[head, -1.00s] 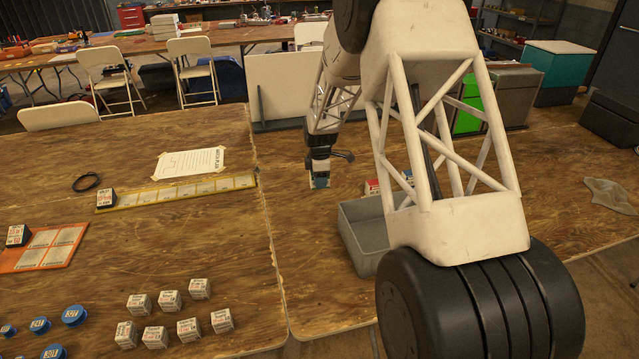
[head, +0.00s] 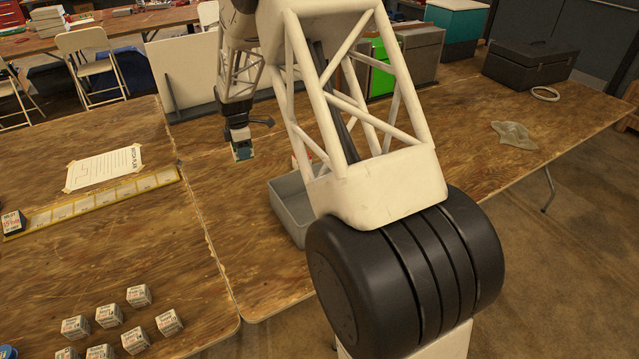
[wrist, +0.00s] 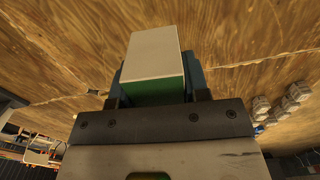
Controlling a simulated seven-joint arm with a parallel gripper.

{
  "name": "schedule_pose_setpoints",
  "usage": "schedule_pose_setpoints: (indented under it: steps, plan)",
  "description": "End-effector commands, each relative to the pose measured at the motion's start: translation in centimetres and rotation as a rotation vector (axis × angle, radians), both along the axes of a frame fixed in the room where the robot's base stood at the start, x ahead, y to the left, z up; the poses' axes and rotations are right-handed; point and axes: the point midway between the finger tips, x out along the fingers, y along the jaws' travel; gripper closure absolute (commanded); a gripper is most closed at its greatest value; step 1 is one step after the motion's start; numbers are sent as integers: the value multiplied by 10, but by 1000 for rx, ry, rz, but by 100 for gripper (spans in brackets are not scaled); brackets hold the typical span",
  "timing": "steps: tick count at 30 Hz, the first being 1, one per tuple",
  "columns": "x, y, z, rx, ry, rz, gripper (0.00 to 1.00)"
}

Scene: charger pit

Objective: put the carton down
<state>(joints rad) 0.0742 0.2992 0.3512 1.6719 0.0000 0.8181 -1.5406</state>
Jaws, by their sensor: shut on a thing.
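My gripper (head: 243,148) is shut on a small carton (wrist: 153,54), which shows a pale top face and a green side in the wrist view. In the head view the carton (head: 244,153) is small and partly covered by the fingers. It is over the wooden table (head: 225,185), left of the grey bin. I cannot tell whether the carton touches the table.
A grey open bin (head: 289,207) stands right of my gripper, partly hidden by my arm. Several small white boxes (head: 138,295) stand at the front left. A yellow strip (head: 100,202) and a taped paper (head: 104,168) lie left. Bare wood surrounds my gripper.

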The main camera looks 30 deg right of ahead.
Motion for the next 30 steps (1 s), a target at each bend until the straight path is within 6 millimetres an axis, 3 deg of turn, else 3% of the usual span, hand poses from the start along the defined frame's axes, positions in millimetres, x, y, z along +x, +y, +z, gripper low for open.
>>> schedule_pose_setpoints:
  steps: [2, 11, 21, 30]
  plan:
    - [0, 0, 16, 0, -2, 0, 84]
    - [-40, -46, 16, 0, 1, 14, 84]
    - [-119, -116, 18, 0, 1, 46, 84]
    - [-195, -163, 17, 0, 1, 76, 84]
